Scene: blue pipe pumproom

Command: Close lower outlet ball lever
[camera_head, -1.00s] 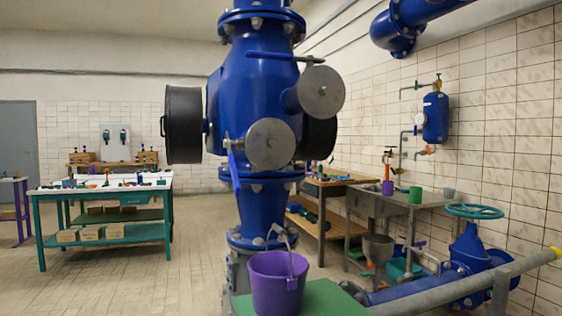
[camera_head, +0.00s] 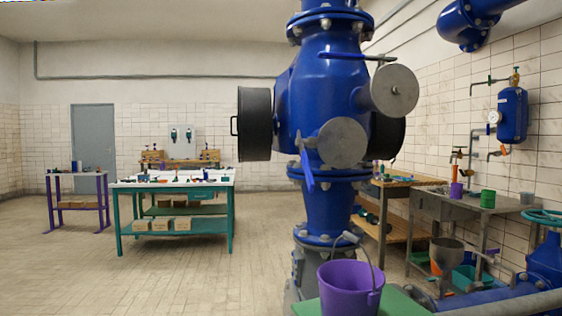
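A large blue pump body (camera_head: 327,90) stands right of centre. On its lower outlet, next to a round grey flange disc (camera_head: 342,143), a blue lever (camera_head: 307,172) hangs down, slightly tilted. This looks like the lower outlet ball lever. A second blue lever (camera_head: 345,56) lies roughly horizontal at the upper outlet, beside another grey disc (camera_head: 394,91). Neither of my grippers shows in the view.
A purple bucket (camera_head: 349,288) stands on a green surface (camera_head: 402,303) below the pump. Blue piping with a teal handwheel (camera_head: 546,217) is at right. A teal-framed table (camera_head: 125,215) stands back left. The floor (camera_head: 170,275) at front left is clear.

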